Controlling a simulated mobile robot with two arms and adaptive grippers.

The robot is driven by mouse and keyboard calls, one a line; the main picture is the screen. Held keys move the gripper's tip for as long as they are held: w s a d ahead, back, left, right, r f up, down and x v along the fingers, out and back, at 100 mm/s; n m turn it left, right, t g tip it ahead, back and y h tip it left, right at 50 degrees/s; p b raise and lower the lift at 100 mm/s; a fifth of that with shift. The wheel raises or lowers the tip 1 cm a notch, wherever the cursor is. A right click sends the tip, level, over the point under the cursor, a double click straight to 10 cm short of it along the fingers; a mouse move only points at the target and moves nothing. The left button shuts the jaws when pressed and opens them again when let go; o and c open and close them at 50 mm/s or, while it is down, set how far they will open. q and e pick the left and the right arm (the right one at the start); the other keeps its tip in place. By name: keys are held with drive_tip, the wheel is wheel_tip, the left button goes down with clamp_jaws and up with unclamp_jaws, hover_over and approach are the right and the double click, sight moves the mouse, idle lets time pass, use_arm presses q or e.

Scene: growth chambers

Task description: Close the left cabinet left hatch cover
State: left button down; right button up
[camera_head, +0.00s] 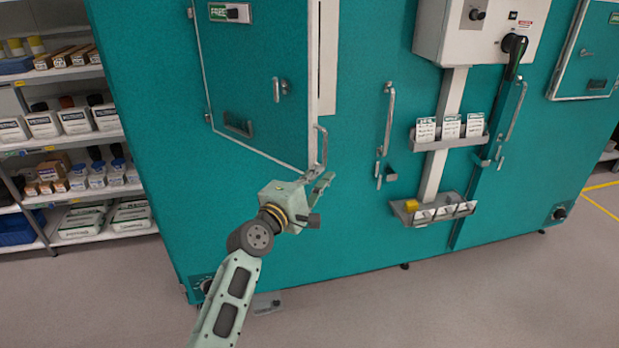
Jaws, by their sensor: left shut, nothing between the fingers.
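The left cabinet's left hatch cover (245,85) is a teal panel with a pale edge, at the upper left of the head view. It stands partly open, its right edge swung out from the cabinet front. My left gripper (325,181) is shut and empty just below the cover's lower right corner. I cannot tell whether its fingers touch the cover or handle. My right gripper is not in view.
The teal cabinet front (370,235) fills the middle. A control box (470,30), a card rack (450,138) and a lower tray (433,212) stick out on the right. Shelves with bottles (70,145) stand at the left.

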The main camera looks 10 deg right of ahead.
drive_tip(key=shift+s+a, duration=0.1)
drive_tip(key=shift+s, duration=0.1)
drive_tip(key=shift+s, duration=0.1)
